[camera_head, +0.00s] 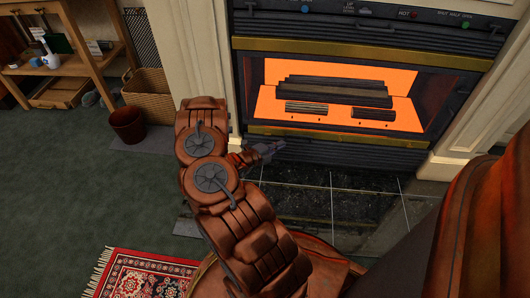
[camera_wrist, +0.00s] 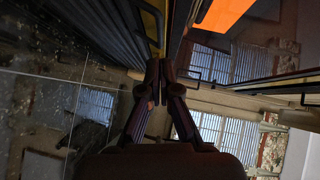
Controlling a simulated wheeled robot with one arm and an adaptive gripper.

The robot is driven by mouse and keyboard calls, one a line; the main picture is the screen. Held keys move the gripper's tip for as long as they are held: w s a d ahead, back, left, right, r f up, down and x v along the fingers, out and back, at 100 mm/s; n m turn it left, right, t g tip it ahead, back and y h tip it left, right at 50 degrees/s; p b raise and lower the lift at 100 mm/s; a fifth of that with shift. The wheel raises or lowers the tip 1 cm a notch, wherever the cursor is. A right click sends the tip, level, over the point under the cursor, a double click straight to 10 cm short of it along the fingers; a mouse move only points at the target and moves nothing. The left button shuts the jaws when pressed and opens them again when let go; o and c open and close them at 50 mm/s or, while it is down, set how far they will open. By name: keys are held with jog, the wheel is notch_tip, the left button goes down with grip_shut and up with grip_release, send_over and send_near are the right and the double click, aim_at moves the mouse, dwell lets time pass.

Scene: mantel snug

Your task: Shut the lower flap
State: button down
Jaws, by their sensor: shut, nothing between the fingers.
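The lower flap (camera_head: 335,153) is a dark ribbed panel below the brass strip under the glowing fire window. In the wrist view a dark ribbed panel (camera_wrist: 95,35) fills the upper left, beside a brass edge. I cannot tell how far the flap stands open. My gripper (camera_head: 277,148) is in front of the flap's left part, at about the height of the lower brass strip. In the wrist view its fingers (camera_wrist: 157,66) are together and empty, close to the ribbed panel's end. Contact with the flap cannot be made out. My arm hides the fireplace's lower left.
Glossy dark hearth tiles (camera_head: 330,195) lie below the flap. The control panel (camera_head: 375,14) is above the fire window (camera_head: 340,97). A wicker basket (camera_head: 150,95), a brown bin (camera_head: 128,124) and a wooden shelf stand left. A red rug (camera_head: 145,275) lies in front.

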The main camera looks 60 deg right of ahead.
jog(key=p+v, duration=0.1)
jog(key=v, duration=0.6)
jog(key=shift+a+p, duration=0.35)
